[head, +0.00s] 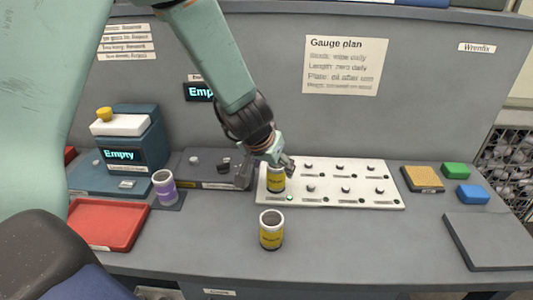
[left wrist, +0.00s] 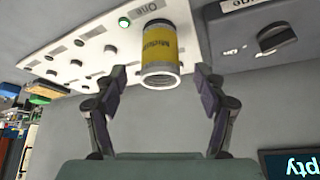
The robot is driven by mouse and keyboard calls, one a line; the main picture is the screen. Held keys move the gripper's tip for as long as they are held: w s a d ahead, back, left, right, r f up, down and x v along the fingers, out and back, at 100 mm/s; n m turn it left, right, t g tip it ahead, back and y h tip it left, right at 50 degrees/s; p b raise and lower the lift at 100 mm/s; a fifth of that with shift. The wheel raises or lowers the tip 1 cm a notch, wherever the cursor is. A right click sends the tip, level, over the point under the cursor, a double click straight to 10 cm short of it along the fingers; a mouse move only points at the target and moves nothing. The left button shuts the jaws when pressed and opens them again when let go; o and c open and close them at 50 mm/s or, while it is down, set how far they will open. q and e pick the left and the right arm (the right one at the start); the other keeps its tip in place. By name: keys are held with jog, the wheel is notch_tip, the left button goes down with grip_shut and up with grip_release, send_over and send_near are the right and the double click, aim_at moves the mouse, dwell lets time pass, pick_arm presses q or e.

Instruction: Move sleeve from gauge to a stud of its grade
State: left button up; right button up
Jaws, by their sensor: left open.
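A yellow-banded sleeve (head: 276,180) stands upright at the front-left position of the white stud board (head: 384,168). My left gripper (head: 281,164) is at its top. In the left wrist view the open fingers (left wrist: 161,78) are apart on either side of this sleeve's open end (left wrist: 160,50), with gaps showing on both sides. A second yellow-banded sleeve (head: 271,232) stands on the bench in front of the board. A purple-banded sleeve (head: 165,188) stands on a dark pad. My right gripper is not seen.
A red tray (head: 105,225) lies at the front left. A grey box with a knob (head: 210,166) stands left of the board. A cork-coloured block (head: 424,179), green block (head: 455,170), blue block (head: 473,194) and dark mat (head: 490,240) are right.

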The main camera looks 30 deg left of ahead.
pick_arm(q)
jog(key=v, duration=0.6)
jog(key=shift+r, duration=0.2)
jog(key=shift+s, duration=0.1)
dwell(0.7)
notch_tip(320, 180, up, 10)
jog(key=p, duration=1)
